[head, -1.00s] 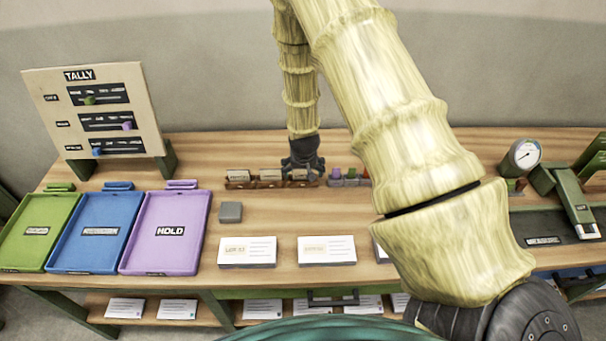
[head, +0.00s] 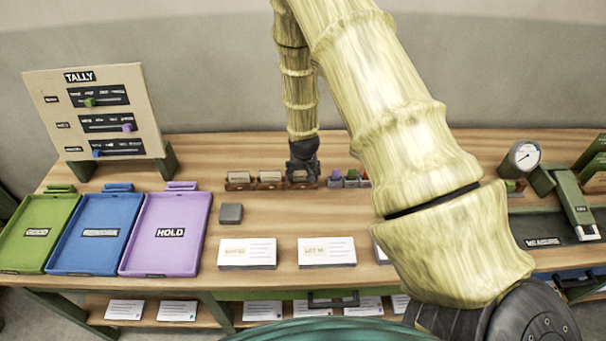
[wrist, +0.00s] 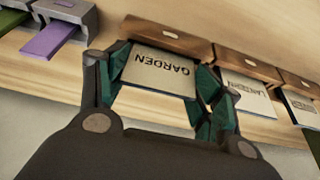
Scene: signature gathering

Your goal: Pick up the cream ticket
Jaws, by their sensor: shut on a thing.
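The cream ticket (wrist: 158,74), marked GARDEN, is between the two green fingers of my gripper (wrist: 160,88) in the wrist view. The fingers are shut on its side edges. One edge of the ticket meets a brown wooden holder (wrist: 170,36); I cannot tell whether it still sits in the slot. In the head view my gripper (head: 303,172) points down at the right end of the row of wooden holders, and hides most of the ticket.
Two more pale tickets (wrist: 243,92) (wrist: 299,107) stand in holders beside it. On the other side are grey holders with a purple piece (wrist: 50,40). Green, blue and purple trays (head: 170,232) lie at left. White cards (head: 247,253) lie along the front.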

